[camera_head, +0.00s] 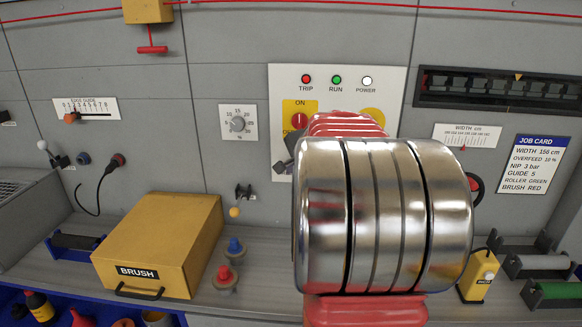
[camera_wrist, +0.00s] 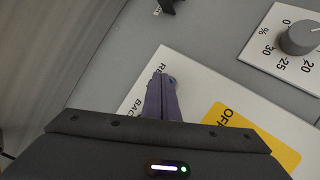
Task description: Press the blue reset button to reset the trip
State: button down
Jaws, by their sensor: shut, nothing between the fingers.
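The white control panel (camera_head: 390,88) on the grey wall carries a red TRIP lamp (camera_head: 306,79), a green RUN lamp (camera_head: 337,80) and a white POWER lamp (camera_head: 367,81). My arm covers much of its lower part. My gripper (camera_head: 280,167) is at the panel's lower left edge. In the wrist view my gripper (camera_wrist: 160,80) is shut and empty, its fingers over the panel beside a partly covered label starting "RE" and the word "BACK". No blue reset button shows; the fingers may hide it. The yellow plate (camera_wrist: 250,138) marked "OFF" lies to their right.
A percent dial (camera_head: 237,123) sits on the wall left of the panel. A yellow BRUSH box (camera_head: 160,240) and blue-topped (camera_head: 235,246) and red-topped (camera_head: 225,274) pieces stand on the shelf below.

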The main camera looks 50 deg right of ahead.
jog(key=shift+s+a, duration=0.1)
jog(key=shift+a, duration=0.05)
jog(key=s+a, duration=0.1)
jog(key=a, duration=0.1)
jog(key=s+a, duration=0.2)
jog(key=shift+s+a, duration=0.3)
jog(key=shift+a, duration=0.05)
dwell(0.6)
jog(key=shift+s, duration=0.15)
dwell(0.7)
